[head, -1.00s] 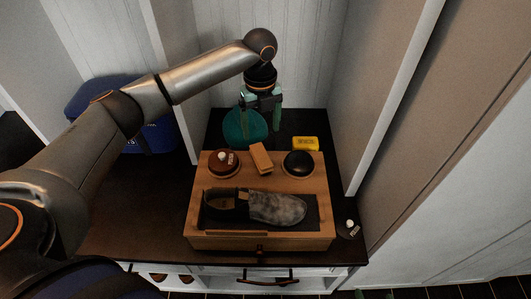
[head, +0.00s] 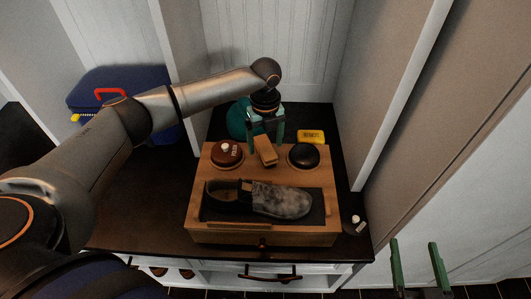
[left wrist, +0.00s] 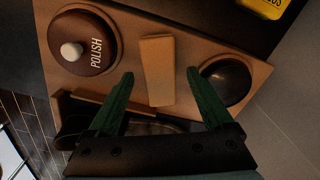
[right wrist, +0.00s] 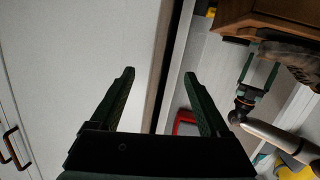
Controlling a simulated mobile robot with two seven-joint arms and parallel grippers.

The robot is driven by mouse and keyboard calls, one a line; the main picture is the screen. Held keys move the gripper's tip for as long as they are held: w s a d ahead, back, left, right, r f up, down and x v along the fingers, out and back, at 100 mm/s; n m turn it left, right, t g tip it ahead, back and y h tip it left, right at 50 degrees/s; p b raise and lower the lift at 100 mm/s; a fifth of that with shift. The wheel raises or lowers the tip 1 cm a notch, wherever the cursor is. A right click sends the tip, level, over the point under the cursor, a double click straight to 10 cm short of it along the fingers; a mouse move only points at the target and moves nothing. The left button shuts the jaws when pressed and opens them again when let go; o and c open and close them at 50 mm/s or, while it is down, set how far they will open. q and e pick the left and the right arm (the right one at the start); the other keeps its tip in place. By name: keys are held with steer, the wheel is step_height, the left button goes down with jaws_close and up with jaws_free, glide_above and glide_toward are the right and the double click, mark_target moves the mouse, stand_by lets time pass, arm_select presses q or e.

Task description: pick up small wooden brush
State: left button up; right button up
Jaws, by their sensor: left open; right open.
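The small wooden brush (head: 265,151) is a light tan block on the back part of the wooden shoe-care box (head: 262,237), between the brown polish tin (head: 227,155) and a round black-topped item (head: 303,156). My left gripper (head: 266,150) is open above it, with its fingers pointing down on either side. In the left wrist view the brush (left wrist: 157,70) lies between the open left fingers (left wrist: 157,78), apart from both. My right gripper (head: 418,268) is open and empty at the lower right, well away from the box. It also shows open in the right wrist view (right wrist: 159,76).
A grey shoe (head: 282,199) lies in the box's front tray. A yellow item (head: 311,136) and a teal round object (head: 238,118) stand behind the box. A small white-topped item (head: 355,222) is at right. A blue bin (head: 120,95) stands at left. Walls close in the back and right.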

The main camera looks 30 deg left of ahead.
arm_select(q)
steer(key=shift+f, duration=1)
arm_select(e)
steer(key=shift+w+r+n+t, duration=0.15)
steer(key=shift+r+t, duration=0.25)
steer(key=shift+r, duration=0.5)
steer(key=shift+w+r+n+t, duration=0.15)
steer(key=shift+r+t, duration=0.25)
steer(key=shift+r, duration=0.5)
arm_select(q)
jaws_close()
